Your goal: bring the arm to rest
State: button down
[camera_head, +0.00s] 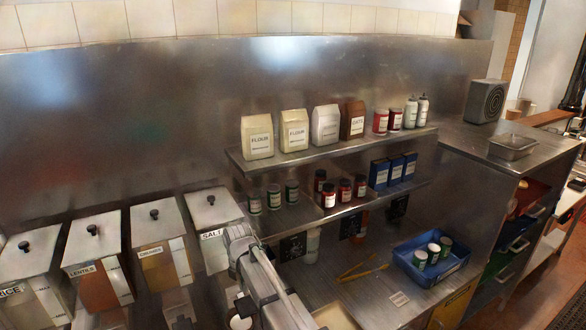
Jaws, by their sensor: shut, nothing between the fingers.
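My pale grey arm (267,285) rises from the bottom edge, in front of the counter and just right of the salt bin (212,220). Its bend is near the bin's right side in the picture; I cannot tell whether they touch. My gripper is not clearly seen; the end of the arm is lost at the bottom edge. I see nothing held.
Lidded bins stand left, including lentils (94,258). A two-level shelf (330,152) carries flour bags (257,136), jars and blue boxes (378,175). A blue tray (460,262) with cans sits on the counter right.

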jog(key=s+d+f+m+b, duration=0.3)
jog(key=d+f+m+b, duration=0.4)
jog(key=d+m, duration=0.3)
jog(key=s+d+f+m+b, duration=0.4)
jog(key=d+f+m+b, duration=0.3)
jog(key=d+m, duration=0.3)
jog(key=s+d+f+m+b, duration=0.3)
jog(key=d+f+m+b, duration=0.4)
jog(key=d, duration=0.8)
jog(key=m, duration=0.3)
jog(key=shift+s+d+f, duration=0.3)
jog(key=shift+s+d, duration=0.1)
